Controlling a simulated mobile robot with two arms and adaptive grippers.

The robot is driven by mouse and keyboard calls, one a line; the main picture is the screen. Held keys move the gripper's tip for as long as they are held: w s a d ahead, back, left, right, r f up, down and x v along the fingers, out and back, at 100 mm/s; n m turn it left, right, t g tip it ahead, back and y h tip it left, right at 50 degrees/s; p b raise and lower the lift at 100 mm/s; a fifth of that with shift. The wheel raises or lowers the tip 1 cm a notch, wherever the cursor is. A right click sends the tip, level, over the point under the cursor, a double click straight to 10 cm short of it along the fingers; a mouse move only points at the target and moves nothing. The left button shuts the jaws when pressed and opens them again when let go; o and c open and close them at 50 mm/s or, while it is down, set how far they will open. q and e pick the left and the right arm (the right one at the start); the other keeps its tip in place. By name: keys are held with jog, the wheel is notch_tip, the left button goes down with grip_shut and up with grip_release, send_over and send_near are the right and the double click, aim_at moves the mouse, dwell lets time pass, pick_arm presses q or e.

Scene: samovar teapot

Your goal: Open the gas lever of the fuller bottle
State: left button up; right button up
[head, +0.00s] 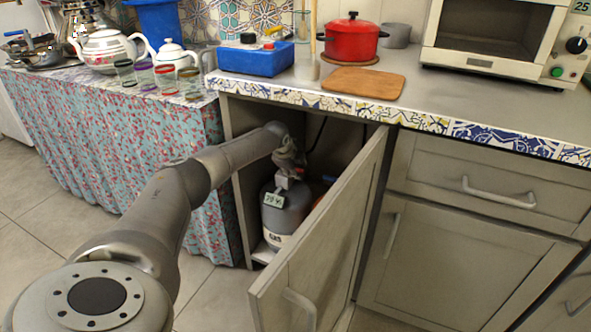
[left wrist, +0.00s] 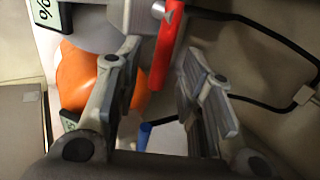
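A grey gas bottle (head: 286,212) with a small number label (head: 273,200) stands in the open cabinet; the number is hard to read. An orange bottle (left wrist: 75,75) is beside it, mostly hidden by the door in the head view, with a label partly covered in the left wrist view. A red lever (left wrist: 167,45) on a grey valve shows in the left wrist view. My left gripper (head: 288,158) is inside the cabinet above the grey bottle. Its fingers (left wrist: 160,58) are apart with the red lever between them; contact is unclear. My right gripper is out of view.
The cabinet door (head: 325,240) stands open just right of the bottles. A black hose (left wrist: 265,35) runs along the cabinet's inside. The countertop (head: 440,98) above holds a red pot (head: 350,42) and a blue box (head: 255,60). A clothed table (head: 130,125) stands left.

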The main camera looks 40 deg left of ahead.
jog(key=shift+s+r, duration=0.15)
pick_arm(q)
grip_shut()
jog(key=shift+f, duration=0.1)
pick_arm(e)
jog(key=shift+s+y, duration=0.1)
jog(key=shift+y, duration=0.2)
